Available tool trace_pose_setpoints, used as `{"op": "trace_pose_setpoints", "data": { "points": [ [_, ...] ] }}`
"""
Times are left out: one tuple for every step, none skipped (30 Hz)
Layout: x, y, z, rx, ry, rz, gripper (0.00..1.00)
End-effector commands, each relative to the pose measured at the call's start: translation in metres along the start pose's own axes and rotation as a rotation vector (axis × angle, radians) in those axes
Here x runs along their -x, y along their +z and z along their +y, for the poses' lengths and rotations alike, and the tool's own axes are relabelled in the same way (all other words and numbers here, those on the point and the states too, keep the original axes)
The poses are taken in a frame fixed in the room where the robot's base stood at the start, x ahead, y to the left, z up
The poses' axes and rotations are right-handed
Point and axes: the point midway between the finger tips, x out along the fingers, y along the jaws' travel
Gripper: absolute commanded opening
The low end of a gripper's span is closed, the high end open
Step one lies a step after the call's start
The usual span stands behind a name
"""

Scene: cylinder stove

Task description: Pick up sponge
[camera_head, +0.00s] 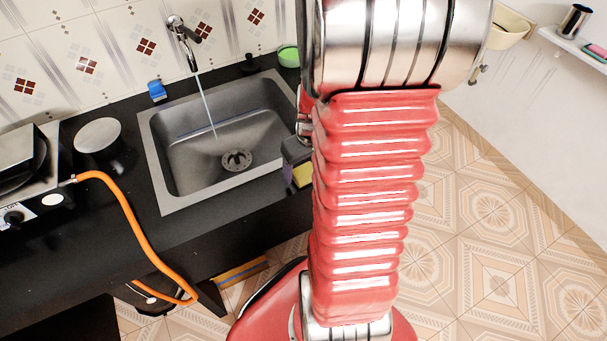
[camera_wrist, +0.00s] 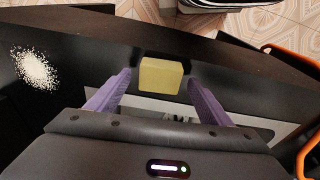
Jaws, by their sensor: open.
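The sponge (camera_wrist: 160,75) is a yellow block on the dark countertop in the wrist view, at the edge of the sink. It also shows as a small yellow patch in the head view (camera_head: 302,174), partly hidden by my arm and gripper. My gripper (camera_wrist: 160,82) has two purple fingers spread apart, with the sponge between and just beyond their tips. The fingers do not appear to touch it. In the head view most of my gripper is hidden behind my arm.
A steel sink (camera_head: 190,182) with running water (camera_head: 207,108) lies left of my arm. An orange hose (camera_head: 128,215) hangs over the counter front beside the stove (camera_head: 30,175). White grains (camera_wrist: 36,69) are scattered on the counter. A blue item (camera_head: 157,90) and green bowl (camera_head: 289,56) stand behind the sink.

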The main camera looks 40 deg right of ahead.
Motion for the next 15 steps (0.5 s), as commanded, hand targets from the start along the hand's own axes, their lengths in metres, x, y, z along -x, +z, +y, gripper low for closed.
{"op": "trace_pose_setpoints", "data": {
  "points": [
    [-0.0005,0.0000,-0.0001,0.000,0.000,0.000,0.73],
    [-0.0005,-0.0001,-0.0001,0.000,0.000,0.000,0.73],
    [-0.0004,-0.0001,-0.0001,0.000,0.000,0.000,0.73],
    [-0.0003,-0.0001,-0.0001,0.000,0.000,0.000,0.73],
    [-0.0003,-0.0002,-0.0001,0.001,0.000,0.000,0.73],
    [-0.0002,-0.0002,-0.0001,0.001,0.000,0.000,0.73],
    [-0.0002,-0.0002,-0.0001,0.001,0.000,0.000,0.73],
    [-0.0002,-0.0002,-0.0001,0.001,0.000,0.000,0.73],
    [-0.0002,-0.0002,-0.0001,0.001,0.000,0.000,0.73],
    [-0.0002,-0.0002,-0.0002,0.001,0.000,0.000,0.73],
    [-0.0002,-0.0002,-0.0002,0.001,0.000,0.000,0.73],
    [-0.0001,-0.0002,-0.0002,0.001,0.000,0.000,0.73],
    [-0.0001,-0.0002,-0.0002,0.001,0.000,0.000,0.73],
    [-0.0001,-0.0002,-0.0002,0.001,0.000,0.000,0.73],
    [-0.0001,-0.0002,-0.0002,0.001,0.000,0.000,0.73]
  ]
}}
